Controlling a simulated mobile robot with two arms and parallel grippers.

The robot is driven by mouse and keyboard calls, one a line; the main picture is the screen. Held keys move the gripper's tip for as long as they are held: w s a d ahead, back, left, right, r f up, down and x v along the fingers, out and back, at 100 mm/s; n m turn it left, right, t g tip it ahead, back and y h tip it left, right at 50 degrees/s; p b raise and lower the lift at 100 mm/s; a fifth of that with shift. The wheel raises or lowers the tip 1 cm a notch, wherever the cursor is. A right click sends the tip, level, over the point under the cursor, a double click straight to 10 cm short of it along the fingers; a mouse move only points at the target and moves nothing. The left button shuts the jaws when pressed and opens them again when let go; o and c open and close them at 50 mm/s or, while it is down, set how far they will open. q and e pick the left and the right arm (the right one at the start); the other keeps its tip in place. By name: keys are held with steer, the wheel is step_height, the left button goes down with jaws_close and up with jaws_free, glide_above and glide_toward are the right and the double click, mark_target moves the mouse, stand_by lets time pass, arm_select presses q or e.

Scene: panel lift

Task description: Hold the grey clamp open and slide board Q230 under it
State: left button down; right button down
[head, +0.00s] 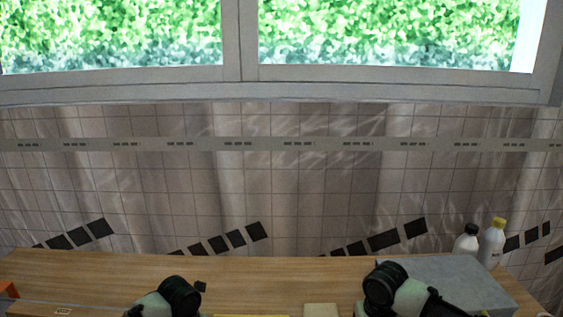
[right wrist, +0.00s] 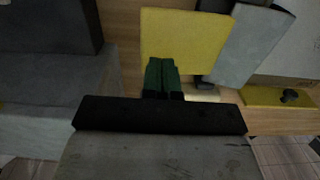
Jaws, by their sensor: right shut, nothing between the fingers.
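In the right wrist view my right gripper (right wrist: 162,65) is shut and empty, its green fingertips together. The tips overlap the lower edge of a flat yellow piece (right wrist: 187,35) in the picture; I cannot tell if they touch it. Right of it is a tilted grey plate (right wrist: 250,45) with dark parts at its left edge; I cannot tell whether this is the grey clamp. No Q230 marking is readable, so I cannot pick out the board. In the head view only parts of my arms show at the bottom edge; my left gripper is out of view.
A wooden worktop (head: 250,275) runs below a tiled wall. A grey block (head: 450,275) stands on its right, near two bottles (head: 492,243). An orange piece (head: 8,290) is at the far left. A yellow strip with a black knob (right wrist: 289,96) lies right in the wrist view.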

steer(key=shift+f, duration=2.35)
steer(key=shift+s+f, duration=0.1)
steer(key=shift+f, duration=0.1)
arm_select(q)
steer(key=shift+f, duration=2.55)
arm_select(e)
steer(key=shift+s+f, duration=0.1)
